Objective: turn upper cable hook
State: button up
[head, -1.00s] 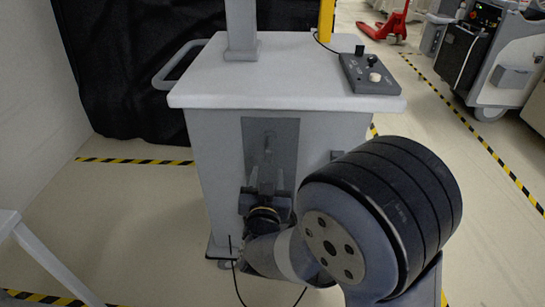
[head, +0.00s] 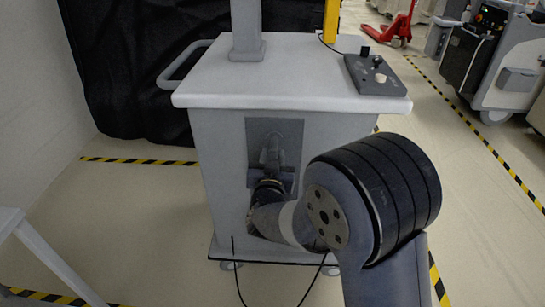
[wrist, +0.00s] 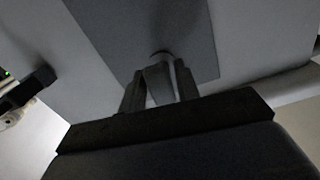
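The upper cable hook (head: 271,152) is a grey piece on a dark plate (head: 291,132) on the front of the grey cart. In the wrist view the hook (wrist: 158,72) stands out from the plate (wrist: 110,30), between my two fingers. My gripper (wrist: 158,88) points at the plate, with one finger on each side of the hook. The fingers are apart, and light gaps show beside the hook near their bases; whether either finger touches it I cannot tell. In the head view my gripper (head: 270,177) is partly hidden by my own wrist, just below the hook.
The cart's white top (head: 290,85) overhangs the plate and carries a column (head: 246,30) and a control box (head: 378,75). A thin black cable (head: 236,270) hangs low in front. A white table edge (head: 45,255) is at the left.

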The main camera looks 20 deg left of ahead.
grip_shut()
jog(key=shift+b, duration=0.3)
